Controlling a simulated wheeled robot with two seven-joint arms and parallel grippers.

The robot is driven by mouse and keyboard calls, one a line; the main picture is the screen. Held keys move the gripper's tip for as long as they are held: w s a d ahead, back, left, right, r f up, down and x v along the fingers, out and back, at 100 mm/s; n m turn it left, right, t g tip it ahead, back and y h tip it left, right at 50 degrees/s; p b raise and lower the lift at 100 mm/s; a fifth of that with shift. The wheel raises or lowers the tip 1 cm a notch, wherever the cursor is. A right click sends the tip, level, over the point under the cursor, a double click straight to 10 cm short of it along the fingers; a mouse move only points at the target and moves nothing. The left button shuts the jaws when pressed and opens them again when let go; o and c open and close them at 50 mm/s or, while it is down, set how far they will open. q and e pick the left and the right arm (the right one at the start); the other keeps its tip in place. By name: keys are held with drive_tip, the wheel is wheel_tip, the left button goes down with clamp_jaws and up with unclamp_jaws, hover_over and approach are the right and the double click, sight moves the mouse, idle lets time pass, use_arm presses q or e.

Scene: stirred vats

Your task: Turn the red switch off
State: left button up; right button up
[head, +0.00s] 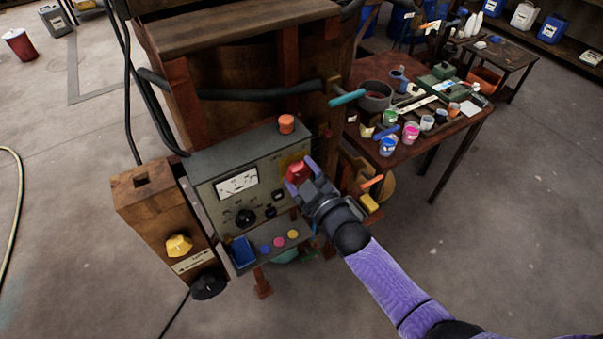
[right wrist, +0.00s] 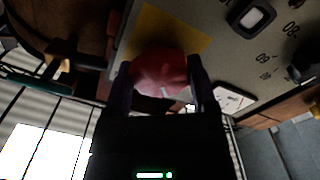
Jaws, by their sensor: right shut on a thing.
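The red switch (head: 297,172) is a red knob on a yellow plate, at the right side of the grey control panel (head: 213,193) in the head view. My right gripper (head: 300,178) is at the panel with its fingers on either side of the red knob, shut on it. In the right wrist view the red knob (right wrist: 158,72) sits between the two dark fingers, in front of the yellow plate (right wrist: 170,32). The fingers partly hide its sides, and its setting cannot be read. My left gripper is not in view.
The panel also carries a gauge (head: 237,183), a black knob (head: 245,217) and an orange button (head: 286,123) on top. A wooden box with a yellow knob (head: 178,245) stands left. A table (head: 455,150) with several paint cups is at right. The floor in front is clear.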

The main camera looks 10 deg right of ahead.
drive_tip(key=shift+n, duration=0.3)
drive_tip(key=o, duration=1.2)
drive_tip(key=shift+c, duration=0.2)
drive_tip(key=v, duration=1)
drive_tip(key=shift+p, duration=0.35)
